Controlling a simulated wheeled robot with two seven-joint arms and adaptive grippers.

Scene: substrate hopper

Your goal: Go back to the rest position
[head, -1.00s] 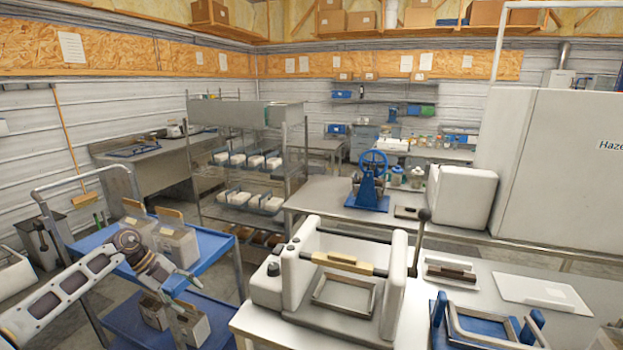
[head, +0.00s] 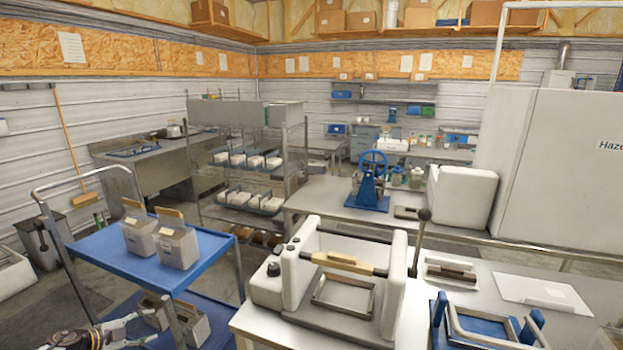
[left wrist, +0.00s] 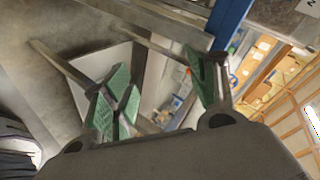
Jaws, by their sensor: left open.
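My left gripper (head: 138,330) is low at the bottom left of the head view, partly cut off by the frame edge, beside the blue cart (head: 92,262). In the left wrist view, my left gripper (left wrist: 160,80) shows its green finger pads apart, with nothing between them. Beyond the fingers are a pale box-like shape and a blue post, seen at a tilt. My right gripper is not in view.
A white table with a white sealing machine (head: 300,262) stands to the right. A wire rack (head: 250,190) is behind.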

